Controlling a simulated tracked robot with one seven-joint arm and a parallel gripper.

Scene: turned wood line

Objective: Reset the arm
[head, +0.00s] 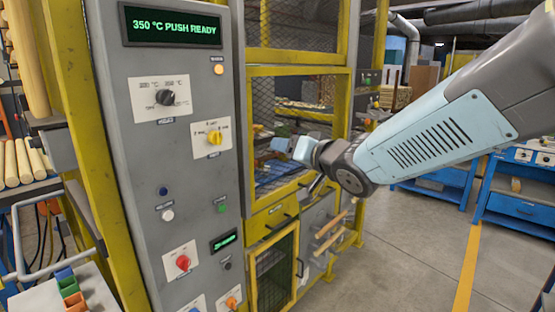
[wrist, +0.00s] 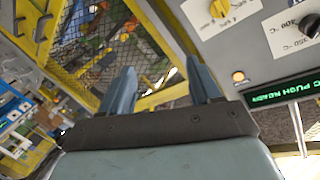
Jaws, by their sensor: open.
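My arm reaches in from the right in the head view, and my gripper (head: 292,148) points left in front of the yellow-framed mesh cabinet. In the wrist view my gripper (wrist: 161,82) has its two blue-grey fingers apart, with nothing between them. The grey control panel (head: 185,120) stands to the left of my gripper in the head view. Its display (head: 172,27) reads "350 °C PUSH READY". In the wrist view the panel appears turned over at the upper right, with the display (wrist: 285,91) and a yellow knob (wrist: 219,8). I cannot tell the exact distance from gripper to cabinet.
The yellow cabinet frame (head: 345,100) and a yellow drawer (head: 270,217) are close to my gripper. Wooden handles (head: 333,224) stick out low beside it. Blue workbenches (head: 515,208) stand at the right. The grey floor (head: 420,260) between is clear. Coloured bins (head: 68,287) sit at lower left.

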